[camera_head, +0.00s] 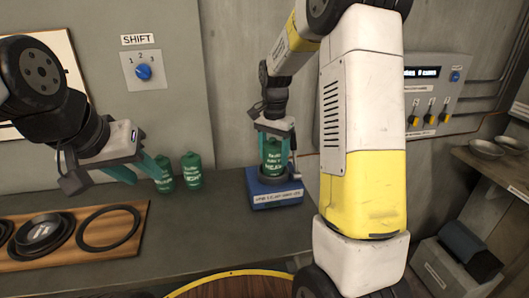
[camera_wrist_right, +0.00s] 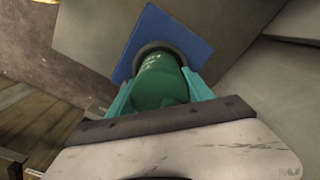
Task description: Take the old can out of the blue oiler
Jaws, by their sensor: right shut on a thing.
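The blue oiler (camera_head: 277,193) stands on the grey counter against the wall. It has a white label on its front. A green can (camera_head: 273,158) sits upright in or just above the oiler's round seat. My right gripper (camera_head: 273,147) reaches down over it, with its fingers on both sides, shut on the can. The right wrist view shows the can (camera_wrist_right: 160,82) between the teal fingers, with the dark ring and the blue oiler (camera_wrist_right: 150,22) beyond it. I cannot tell if the can is lifted. My left gripper (camera_head: 142,171) hangs at the left with its teal fingers apart, empty.
Two more green cans (camera_head: 191,170) stand on the counter (camera_head: 225,215) beside my left gripper. A wooden board (camera_head: 125,250) with black rings lies at the left. A round wooden, yellow-rimmed surface (camera_head: 230,287) is in front. Metal bowls (camera_head: 487,148) sit on the right shelf.

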